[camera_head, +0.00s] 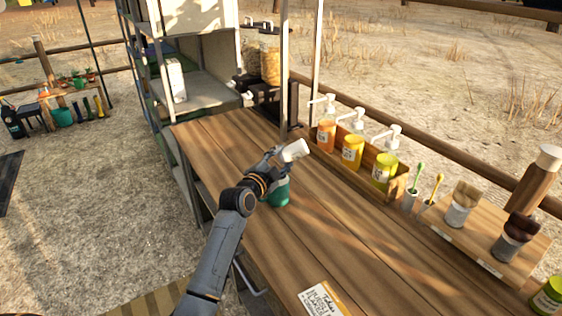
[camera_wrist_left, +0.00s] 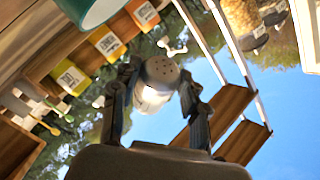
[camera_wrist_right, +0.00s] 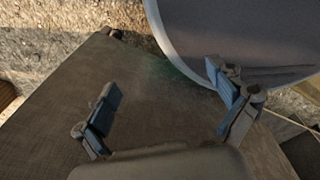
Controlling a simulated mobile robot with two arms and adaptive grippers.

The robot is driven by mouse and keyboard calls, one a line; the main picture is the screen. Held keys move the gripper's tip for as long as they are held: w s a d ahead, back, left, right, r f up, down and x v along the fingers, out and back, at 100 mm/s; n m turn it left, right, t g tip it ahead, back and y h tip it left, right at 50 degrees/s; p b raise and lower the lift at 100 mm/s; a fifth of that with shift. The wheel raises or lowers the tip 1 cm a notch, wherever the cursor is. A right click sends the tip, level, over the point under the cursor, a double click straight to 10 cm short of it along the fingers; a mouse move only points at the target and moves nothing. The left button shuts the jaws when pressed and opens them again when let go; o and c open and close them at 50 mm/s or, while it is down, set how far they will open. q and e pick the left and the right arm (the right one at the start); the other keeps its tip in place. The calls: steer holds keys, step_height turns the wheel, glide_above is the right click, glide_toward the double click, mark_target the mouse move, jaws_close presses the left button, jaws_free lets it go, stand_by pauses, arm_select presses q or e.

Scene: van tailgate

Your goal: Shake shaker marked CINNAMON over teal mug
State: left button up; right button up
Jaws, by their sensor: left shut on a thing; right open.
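A white shaker (camera_head: 294,150) is held in my left gripper (camera_head: 277,156) above the wooden table, tilted well over in the head view. Its perforated grey cap shows in the left wrist view, where the shaker (camera_wrist_left: 156,88) sits between the two fingers; no marking on it can be read. The teal mug (camera_head: 276,190) stands on the table just below the left gripper, partly hidden by it. Part of the mug (camera_wrist_left: 88,8) also shows at the top of the left wrist view. My right gripper (camera_wrist_right: 165,108) is open and empty in the right wrist view.
A wooden box (camera_head: 397,186) with orange and yellow pump bottles stands along the table's far edge. A printed card (camera_head: 322,300) lies near the front. The middle of the table is clear.

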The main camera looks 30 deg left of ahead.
arm_select(q)
step_height(320, 180, up, 5)
steer(key=p, duration=0.4)
steer(key=shift+r+p, duration=0.15)
steer(key=shift+p, duration=0.15)
step_height(320, 180, down, 6)
steer(key=b, duration=0.4)
steer(key=shift+r, duration=0.3)
